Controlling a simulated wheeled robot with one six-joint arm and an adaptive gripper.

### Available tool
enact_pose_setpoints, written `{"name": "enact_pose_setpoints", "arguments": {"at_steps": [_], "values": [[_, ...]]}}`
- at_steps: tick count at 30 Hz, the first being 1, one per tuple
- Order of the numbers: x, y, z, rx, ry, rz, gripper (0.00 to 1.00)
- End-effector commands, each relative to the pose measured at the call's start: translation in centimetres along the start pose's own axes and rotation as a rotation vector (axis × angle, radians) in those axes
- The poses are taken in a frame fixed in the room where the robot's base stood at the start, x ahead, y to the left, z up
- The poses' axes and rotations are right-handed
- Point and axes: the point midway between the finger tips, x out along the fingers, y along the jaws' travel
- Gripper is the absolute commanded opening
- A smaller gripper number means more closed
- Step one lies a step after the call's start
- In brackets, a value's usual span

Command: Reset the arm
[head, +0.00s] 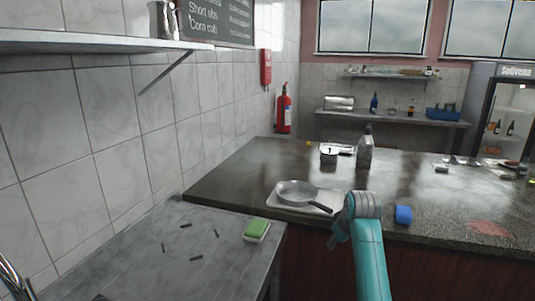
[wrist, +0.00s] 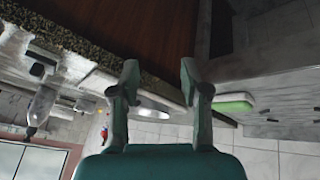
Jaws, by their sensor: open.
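My gripper (wrist: 159,72) is open, with its two fingers apart and nothing between them in the wrist view. That view is upside down and shows the dark brown counter front beyond the fingertips. In the head view my teal arm (head: 370,262) rises at the lower middle, in front of the dark counter (head: 235,185). The gripper's fingers cannot be made out clearly there.
A grey pan (head: 296,191) rests on a white board (head: 285,206) on the counter, left of my arm. A blue item (head: 403,215) lies right of it. A bottle (head: 365,148) stands behind. A green-and-white sponge (head: 257,230) lies on the grey side counter (head: 130,262).

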Motion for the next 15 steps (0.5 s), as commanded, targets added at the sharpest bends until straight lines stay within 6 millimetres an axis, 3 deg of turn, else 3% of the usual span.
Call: {"name": "enact_pose_setpoints", "arguments": {"at_steps": [9,15], "values": [[7.7,-4.9,8.3,0.062,0.07,0.042,0.46],[11.0,-8.5,14.4,0.107,0.127,0.073,0.46]]}}
